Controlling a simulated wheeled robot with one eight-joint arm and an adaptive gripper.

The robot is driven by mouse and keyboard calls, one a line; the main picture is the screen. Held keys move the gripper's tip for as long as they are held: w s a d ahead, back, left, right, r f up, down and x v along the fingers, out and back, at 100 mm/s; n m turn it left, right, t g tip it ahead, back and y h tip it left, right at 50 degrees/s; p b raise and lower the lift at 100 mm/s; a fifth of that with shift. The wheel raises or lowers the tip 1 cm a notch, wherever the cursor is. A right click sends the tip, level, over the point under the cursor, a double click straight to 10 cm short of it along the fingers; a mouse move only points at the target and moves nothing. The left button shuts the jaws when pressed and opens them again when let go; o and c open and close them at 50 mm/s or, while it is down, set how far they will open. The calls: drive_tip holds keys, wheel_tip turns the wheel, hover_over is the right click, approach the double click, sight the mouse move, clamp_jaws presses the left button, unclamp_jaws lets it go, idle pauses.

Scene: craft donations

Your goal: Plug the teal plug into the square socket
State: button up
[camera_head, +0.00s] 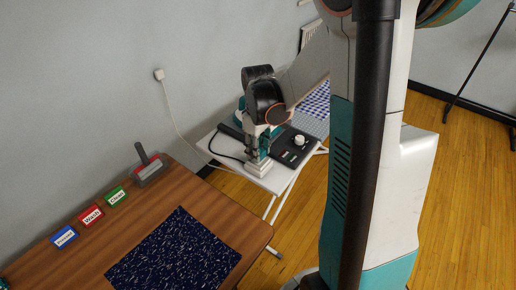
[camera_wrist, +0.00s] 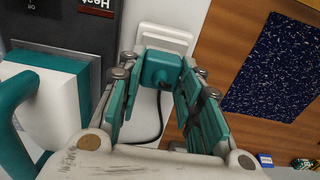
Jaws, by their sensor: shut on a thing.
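The teal plug (camera_wrist: 160,70) is between the two fingers of my gripper (camera_wrist: 157,82) in the wrist view. Its far end is up against the white socket block (camera_wrist: 167,36). I cannot tell how far its prongs are in, and the socket's opening is hidden behind the plug. A black cord (camera_wrist: 157,125) shows below the plug, between the fingers. In the head view my gripper (camera_head: 257,160) points down over the front of the small white table (camera_head: 283,183), and the plug cannot be made out there.
A dark control panel (camera_head: 290,147) with a white knob stands close beside the gripper. A white and teal appliance (camera_wrist: 52,95) is at the wrist view's left. The wooden table (camera_head: 180,195) holds a dark speckled cloth (camera_head: 175,250), several coloured labels and a grey-red tool (camera_head: 149,168).

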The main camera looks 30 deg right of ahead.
drive_tip(key=shift+f+b, duration=0.35)
drive_tip(key=shift+f, duration=0.15)
drive_tip(key=o, duration=1.1)
drive_tip(key=shift+o, duration=0.2)
drive_tip(key=shift+r, duration=0.1)
wheel_tip(320, 180, up, 12)
